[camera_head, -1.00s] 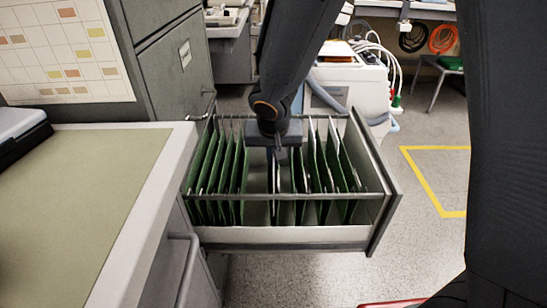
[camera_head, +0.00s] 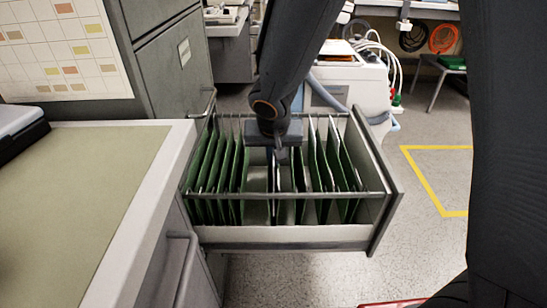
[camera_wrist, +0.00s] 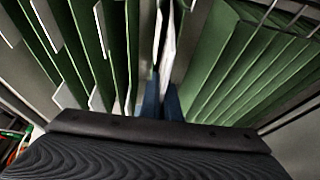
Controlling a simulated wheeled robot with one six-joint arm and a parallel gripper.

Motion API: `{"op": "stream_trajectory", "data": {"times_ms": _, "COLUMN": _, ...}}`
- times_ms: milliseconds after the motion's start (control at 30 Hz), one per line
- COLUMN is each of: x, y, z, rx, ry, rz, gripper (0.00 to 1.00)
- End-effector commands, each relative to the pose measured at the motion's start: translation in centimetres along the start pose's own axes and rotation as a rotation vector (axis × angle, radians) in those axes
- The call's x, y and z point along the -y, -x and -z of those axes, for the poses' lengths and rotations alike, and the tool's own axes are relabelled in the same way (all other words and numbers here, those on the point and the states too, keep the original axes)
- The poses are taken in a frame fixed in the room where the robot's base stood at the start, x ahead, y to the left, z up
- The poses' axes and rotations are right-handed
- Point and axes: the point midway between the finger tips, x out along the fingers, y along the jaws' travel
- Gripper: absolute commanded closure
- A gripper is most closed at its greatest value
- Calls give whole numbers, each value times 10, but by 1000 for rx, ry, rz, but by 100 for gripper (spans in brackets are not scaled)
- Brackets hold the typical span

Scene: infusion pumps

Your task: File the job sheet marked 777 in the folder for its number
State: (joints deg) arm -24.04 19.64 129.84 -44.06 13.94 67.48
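Green hanging folders (camera_head: 325,165) with white tabs stand in an open file drawer (camera_head: 280,235), in a left and a right group. My gripper (camera_wrist: 162,105) points down into the drawer, between the two groups. Its blue fingers are close together. A thin white sheet or folder edge (camera_wrist: 168,45) runs down to the fingers in the wrist view. I cannot tell whether they grip it. In the head view a pale upright edge shows below my gripper (camera_head: 272,160). The number 777 and the tab numbers are not readable.
A cabinet (camera_head: 172,60) stands behind the drawer. A desk with a tan mat (camera_head: 75,210) lies at left, close to the drawer. A white machine with cables (camera_head: 345,85) stands behind. Floor to the right, by the yellow marking (camera_head: 430,180), is clear.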

Motion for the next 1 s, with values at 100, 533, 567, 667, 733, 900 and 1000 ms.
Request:
{"op": "stream_trajectory", "data": {"times_ms": 100, "x": 0, "y": -1, "z": 0, "rx": 0, "ry": 0, "rz": 0, "gripper": 100}}
{"op": "stream_trajectory", "data": {"times_ms": 533, "x": 0, "y": -3, "z": -1, "rx": 0, "ry": 0, "rz": 0, "gripper": 100}}
{"op": "stream_trajectory", "data": {"times_ms": 567, "x": 0, "y": -3, "z": -1, "rx": 0, "ry": 1, "rz": 0, "gripper": 100}}
{"op": "stream_trajectory", "data": {"times_ms": 667, "x": 0, "y": -3, "z": -1, "rx": 0, "ry": 1, "rz": 0, "gripper": 100}}
{"op": "stream_trajectory", "data": {"times_ms": 733, "x": 0, "y": -3, "z": -1, "rx": 0, "ry": 1, "rz": 0, "gripper": 100}}
{"op": "stream_trajectory", "data": {"times_ms": 900, "x": 0, "y": -3, "z": -1, "rx": 0, "ry": 1, "rz": 0, "gripper": 89}}
{"op": "stream_trajectory", "data": {"times_ms": 1000, "x": 0, "y": -3, "z": -1, "rx": 0, "ry": 0, "rz": 0, "gripper": 76}}
